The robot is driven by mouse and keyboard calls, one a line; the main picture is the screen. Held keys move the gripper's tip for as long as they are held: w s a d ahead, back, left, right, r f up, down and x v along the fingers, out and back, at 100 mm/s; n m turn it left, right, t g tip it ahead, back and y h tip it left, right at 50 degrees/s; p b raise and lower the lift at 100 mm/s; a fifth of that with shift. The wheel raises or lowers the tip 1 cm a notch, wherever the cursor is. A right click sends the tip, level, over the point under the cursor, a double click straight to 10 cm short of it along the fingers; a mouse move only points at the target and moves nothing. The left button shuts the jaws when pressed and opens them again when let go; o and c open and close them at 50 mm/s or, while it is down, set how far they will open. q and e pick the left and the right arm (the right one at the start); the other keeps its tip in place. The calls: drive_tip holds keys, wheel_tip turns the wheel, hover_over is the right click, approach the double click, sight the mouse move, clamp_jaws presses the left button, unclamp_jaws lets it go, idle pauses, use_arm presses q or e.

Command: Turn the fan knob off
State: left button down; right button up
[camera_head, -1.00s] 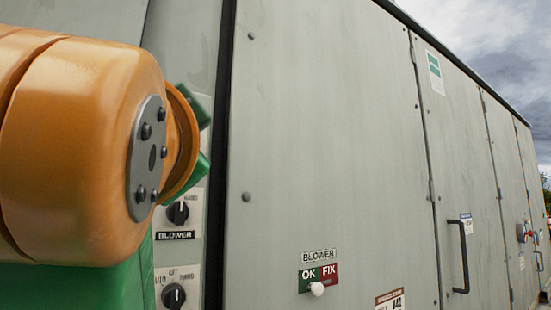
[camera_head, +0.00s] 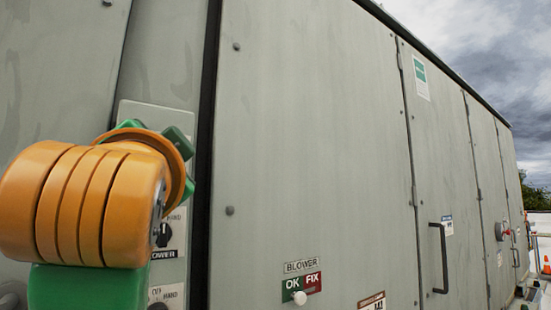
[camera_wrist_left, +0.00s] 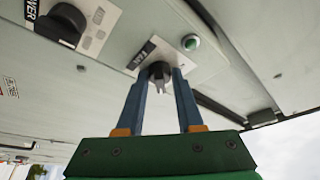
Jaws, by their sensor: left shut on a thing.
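The fan knob (camera_wrist_left: 159,72) is a small dark knob on a pale panel, beside a dark label (camera_wrist_left: 142,55) that appears to read FAN. In the left wrist view the two blue fingers of my left gripper (camera_wrist_left: 160,78) are shut on the knob, one on each side. Part of the knob sticks out between them. In the head view my orange and green left arm covers the fan knob and the fingers. My right gripper is not in view.
A black BLOWER knob (camera_head: 163,236) sits on the panel close beside my arm; it looks large in the left wrist view (camera_wrist_left: 62,25). A green light (camera_wrist_left: 191,42) is near the fan knob. An OK/FIX slider (camera_head: 300,298) and a door handle (camera_head: 439,258) lie to the right.

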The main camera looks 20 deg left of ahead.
use_arm(q)
drive_tip(key=shift+f, duration=0.1)
drive_tip(key=shift+w+d+n+g+y+b, duration=0.1)
drive_tip(key=shift+n+g+y+b, duration=0.25)
drive_tip(key=shift+n+y, duration=1.1)
drive_tip(key=shift+s+n+g+y+b, duration=0.15)
drive_tip(key=shift+n+g+y, duration=0.25)
drive_tip(key=shift+n, duration=2.15)
drive_tip(key=shift+w+d+n+g+y+b, duration=0.2)
drive_tip(key=shift+n+g+y, duration=0.45)
drive_tip(key=shift+n, duration=1.35)
drive_tip(key=shift+a+n, duration=0.15)
drive_tip(key=shift+n, duration=0.25)
drive_tip(key=c, duration=0.5)
unclamp_jaws()
drive_tip(key=shift+c, duration=0.2)
